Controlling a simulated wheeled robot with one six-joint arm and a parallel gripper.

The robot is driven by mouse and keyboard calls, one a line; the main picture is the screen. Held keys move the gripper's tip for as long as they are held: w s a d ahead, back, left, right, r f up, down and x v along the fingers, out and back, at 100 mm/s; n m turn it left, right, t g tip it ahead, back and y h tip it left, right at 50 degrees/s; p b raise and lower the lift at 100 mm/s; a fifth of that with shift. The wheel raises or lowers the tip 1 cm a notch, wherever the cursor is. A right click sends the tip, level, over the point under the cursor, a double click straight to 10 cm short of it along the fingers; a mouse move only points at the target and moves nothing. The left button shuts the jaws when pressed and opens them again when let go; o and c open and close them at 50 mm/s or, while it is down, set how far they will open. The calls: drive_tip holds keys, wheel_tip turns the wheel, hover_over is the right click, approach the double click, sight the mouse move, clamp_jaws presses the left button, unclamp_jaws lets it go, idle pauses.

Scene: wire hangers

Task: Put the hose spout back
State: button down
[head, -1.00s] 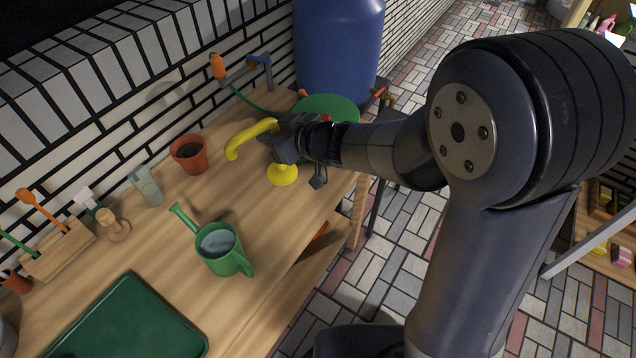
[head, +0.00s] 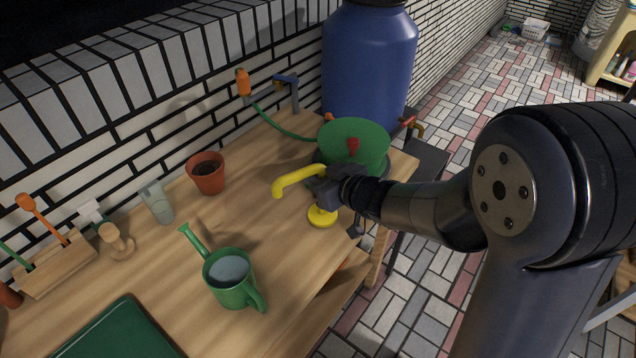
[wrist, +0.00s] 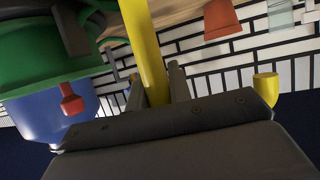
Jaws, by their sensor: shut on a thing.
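The yellow spout (head: 300,176) is a bent tube rising from a round yellow base (head: 322,216), near the right front edge of the wooden workbench. Its curved end points left. My gripper (head: 328,184) is shut on its upright part, coming from the right. In the wrist view the yellow tube (wrist: 146,45) runs between the two fingers, and a yellow end (wrist: 265,88) shows at the right. My gripper hides part of the upright. I cannot tell whether the base touches the wood.
A green drum (head: 352,142) with a red knob stands just behind my gripper, before a blue barrel (head: 368,65). A terracotta pot (head: 207,174) and green watering can (head: 228,276) stand left, with clear bench (head: 262,225) between.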

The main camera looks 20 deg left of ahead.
drive_tip(key=shift+f, duration=0.15)
drive_tip(key=shift+f, duration=0.15)
drive_tip(key=c, duration=1.3)
unclamp_jaws()
drive_tip(key=shift+r, duration=0.3)
drive_tip(key=p+v, duration=0.2)
drive_tip(key=v, duration=1)
drive_tip(key=shift+p, duration=0.35)
drive_tip(key=shift+a+f, duration=0.1)
drive_tip(key=shift+f, duration=0.1)
